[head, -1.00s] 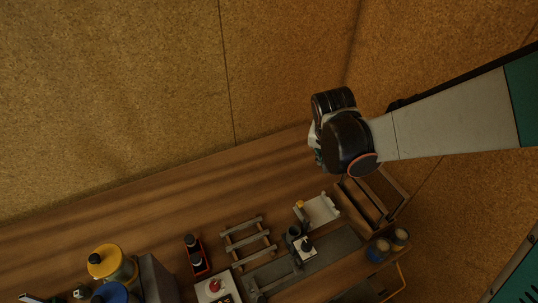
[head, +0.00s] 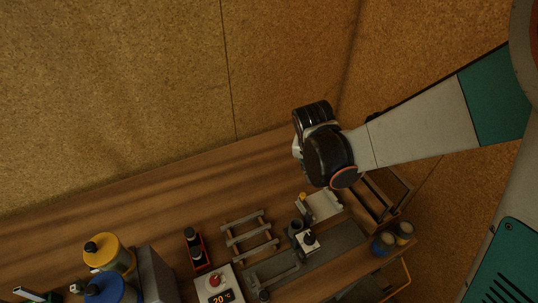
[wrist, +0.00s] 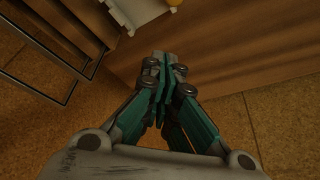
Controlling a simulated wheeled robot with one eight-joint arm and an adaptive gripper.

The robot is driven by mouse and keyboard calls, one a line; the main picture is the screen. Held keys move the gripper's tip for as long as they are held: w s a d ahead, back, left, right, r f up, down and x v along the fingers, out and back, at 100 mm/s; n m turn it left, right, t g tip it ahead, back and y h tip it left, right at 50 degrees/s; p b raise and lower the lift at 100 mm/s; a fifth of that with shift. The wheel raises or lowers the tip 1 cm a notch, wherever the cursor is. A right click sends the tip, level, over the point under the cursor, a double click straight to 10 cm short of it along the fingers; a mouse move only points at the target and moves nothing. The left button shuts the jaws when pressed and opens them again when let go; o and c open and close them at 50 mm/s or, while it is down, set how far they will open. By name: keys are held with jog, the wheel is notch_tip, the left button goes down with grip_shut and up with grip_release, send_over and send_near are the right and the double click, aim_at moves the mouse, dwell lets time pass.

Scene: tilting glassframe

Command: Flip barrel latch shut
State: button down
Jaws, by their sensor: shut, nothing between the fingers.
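My gripper (wrist: 165,75) is shut and empty in the wrist view, its teal fingers pressed together, off the front of a wooden surface. In the head view my dark wrist hangs over the back right of the bench and its fingers are hidden.
A grey plate (head: 342,240) with small fittings lies at the bench front. A slatted rack (head: 250,238), a red holder (head: 196,252) and a red-button box (head: 214,281) stand left. Two cups (head: 404,230) are at the right. The back of the bench is clear.

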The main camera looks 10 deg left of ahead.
aim_at(306, 203)
notch_tip(306, 203, down, 6)
jog(key=s+b, duration=0.1)
jog(key=b, duration=0.1)
jog(key=shift+s, duration=0.25)
jog(key=shift+s+a, duration=0.1)
